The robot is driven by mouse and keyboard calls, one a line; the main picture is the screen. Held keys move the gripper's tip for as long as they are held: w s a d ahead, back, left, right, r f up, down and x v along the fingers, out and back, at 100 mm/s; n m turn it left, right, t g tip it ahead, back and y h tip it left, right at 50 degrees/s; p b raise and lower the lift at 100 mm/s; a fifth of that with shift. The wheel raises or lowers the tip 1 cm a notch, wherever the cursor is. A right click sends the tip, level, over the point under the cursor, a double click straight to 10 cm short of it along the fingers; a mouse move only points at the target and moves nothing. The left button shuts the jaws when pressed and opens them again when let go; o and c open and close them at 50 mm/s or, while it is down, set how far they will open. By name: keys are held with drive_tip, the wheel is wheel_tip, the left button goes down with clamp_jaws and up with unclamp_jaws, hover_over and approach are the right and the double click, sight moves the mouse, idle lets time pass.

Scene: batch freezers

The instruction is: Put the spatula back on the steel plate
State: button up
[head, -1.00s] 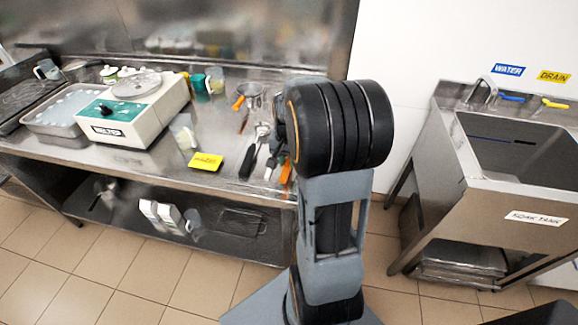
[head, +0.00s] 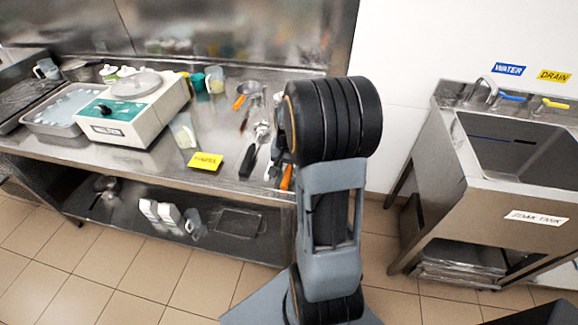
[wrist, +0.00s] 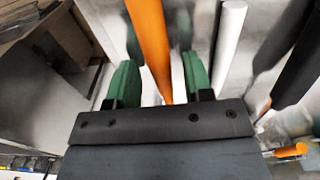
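My gripper (wrist: 160,82) shows in the wrist view with its two green fingertips apart. An orange handle (wrist: 152,45), which looks like the spatula's, runs between the fingers, with a gap visible on each side. Its far end is out of view. In the head view an orange handle (head: 286,177) shows at the counter's right front edge beside my arm, which hides the gripper and the rest of that tool. I cannot pick out the steel plate for certain; the steel counter (head: 225,135) lies under the tools.
A white handle (wrist: 229,45) and a dark handle (wrist: 292,60) lie close right of the gripper in the wrist view. A sink (head: 520,145) is at right.

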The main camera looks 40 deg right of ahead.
wheel_tip(320, 180, up, 12)
drive_tip(key=s+a+n+t, duration=0.1)
drive_tip(key=s+a+n, duration=0.4)
drive_tip(key=a, duration=0.3)
drive_tip(key=s+a+n+t, duration=0.2)
drive_tip(key=s+a+n, duration=0.2)
drive_tip(key=a, duration=0.5)
drive_tip(key=shift+s+a+f+n+t, duration=0.2)
drive_tip(key=shift+s+n+t, duration=0.1)
drive_tip(key=shift+s+n, duration=0.1)
